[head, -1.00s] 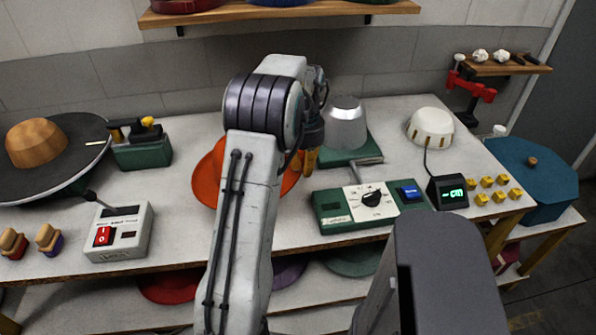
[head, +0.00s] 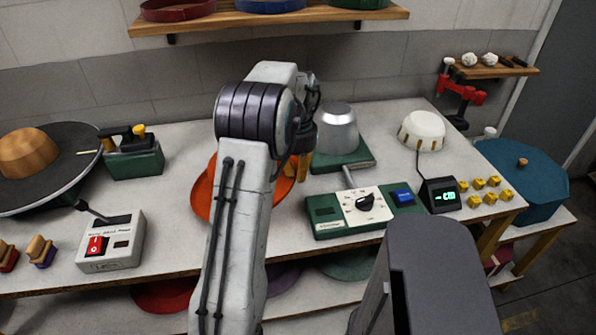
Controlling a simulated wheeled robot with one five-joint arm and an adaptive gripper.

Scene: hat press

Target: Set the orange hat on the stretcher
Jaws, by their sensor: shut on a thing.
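The orange hat (head: 201,194) lies at the middle of the bench, mostly hidden behind my arm. Its brim shows on both sides of the arm. My gripper (head: 299,167) is at the hat's right side, shut on the hat; its yellow fingers are partly hidden by the wrist. I cannot tell whether the hat touches the bench. No label marks the stretcher. A silver dome (head: 336,130) on a green base (head: 352,158) stands just right of the gripper. A white slotted dome (head: 421,132) stands farther right, with a cable to a small display (head: 440,195).
A green dial box (head: 362,209) stands in front of the silver dome. At left are a white switch box (head: 110,240), a green tool block (head: 134,160) and a wooden dome (head: 27,152) on a dark disc. Several yellow cubes (head: 492,182) sit at right. Hats rest on a shelf (head: 270,18) above.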

